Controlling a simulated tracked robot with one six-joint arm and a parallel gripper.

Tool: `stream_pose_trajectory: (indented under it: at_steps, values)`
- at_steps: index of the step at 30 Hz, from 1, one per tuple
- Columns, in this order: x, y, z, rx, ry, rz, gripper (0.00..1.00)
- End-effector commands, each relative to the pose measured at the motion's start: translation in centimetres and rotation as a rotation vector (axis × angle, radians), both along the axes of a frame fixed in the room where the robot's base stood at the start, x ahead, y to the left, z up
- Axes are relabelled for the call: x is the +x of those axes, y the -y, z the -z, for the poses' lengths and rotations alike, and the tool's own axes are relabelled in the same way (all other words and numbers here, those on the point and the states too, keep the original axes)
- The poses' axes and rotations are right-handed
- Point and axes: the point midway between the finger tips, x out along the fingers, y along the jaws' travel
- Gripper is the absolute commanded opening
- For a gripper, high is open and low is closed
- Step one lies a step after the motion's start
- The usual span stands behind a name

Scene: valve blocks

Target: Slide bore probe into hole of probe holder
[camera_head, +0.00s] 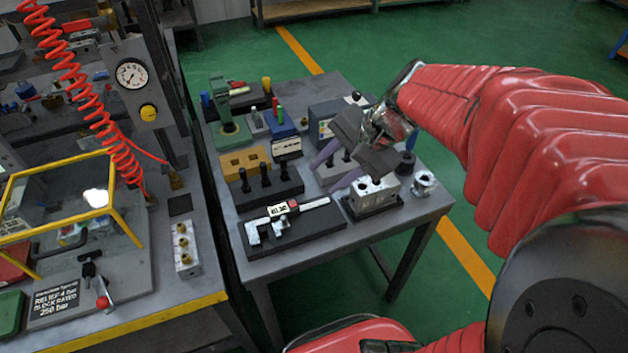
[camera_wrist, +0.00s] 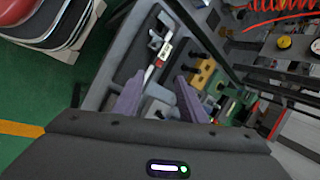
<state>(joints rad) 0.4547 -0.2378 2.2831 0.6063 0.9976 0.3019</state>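My gripper (camera_head: 322,177) hangs over the small table with its two purple-grey fingers spread. In the wrist view the gripper (camera_wrist: 160,78) is open, and nothing is held between the fingers. A black block (camera_head: 272,193) with several upright black pegs (camera_head: 265,172) stands just left of my gripper. A grey block with dark upright parts (camera_head: 333,172) lies partly hidden under the fingers. I cannot tell for sure which piece is the bore probe or which is the probe holder.
A caliper in a black tray (camera_head: 293,230) lies at the front. A silver block with holes (camera_head: 373,194) stands right of it. A tan block (camera_head: 245,163), a blue box (camera_head: 283,128) and a green stand (camera_head: 228,128) are behind. A yellow-edged bench (camera_head: 150,325) stands at left.

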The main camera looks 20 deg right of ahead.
Motion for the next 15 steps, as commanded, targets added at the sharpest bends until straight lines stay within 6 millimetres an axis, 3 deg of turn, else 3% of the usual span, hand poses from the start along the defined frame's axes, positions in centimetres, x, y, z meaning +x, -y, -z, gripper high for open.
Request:
stream_pose_trajectory:
  at_steps: [6, 15]
  values:
    - [-3.7, -3.1, -1.1, -0.238, 0.074, -0.289, 0.38]
    - [-7.9, -4.9, -2.4, -0.561, 0.2, -0.657, 0.38]
